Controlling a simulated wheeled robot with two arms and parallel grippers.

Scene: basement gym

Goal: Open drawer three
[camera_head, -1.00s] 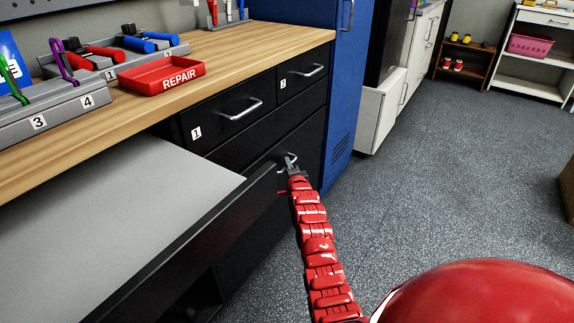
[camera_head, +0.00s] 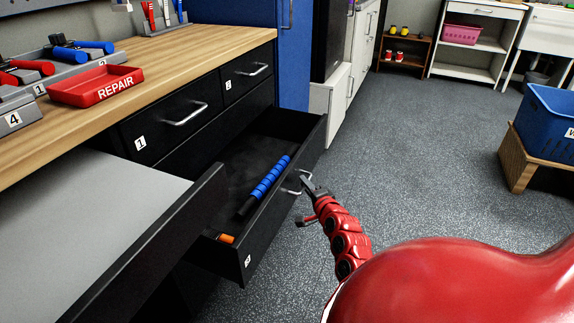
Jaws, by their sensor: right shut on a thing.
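The low, wide black drawer (camera_head: 285,218) stands pulled well out from the bench below drawers 1 and 2. A small white label, its number hard to read, is on the near end of its front. My right gripper (camera_head: 303,184) is shut on the drawer's metal handle (camera_head: 291,191), at the outer face of the front. A blue-and-black roller (camera_head: 266,180) and an orange-ended item (camera_head: 226,239) lie inside. My left gripper is not in view.
Drawer 1 (camera_head: 165,128) and drawer 2 (camera_head: 243,75) are shut. A grey panel with a black front (camera_head: 170,240) juts out at left, close to the open drawer. A red REPAIR tray (camera_head: 95,88) sits on the bench. Floor to the right is clear up to a blue bin (camera_head: 545,115).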

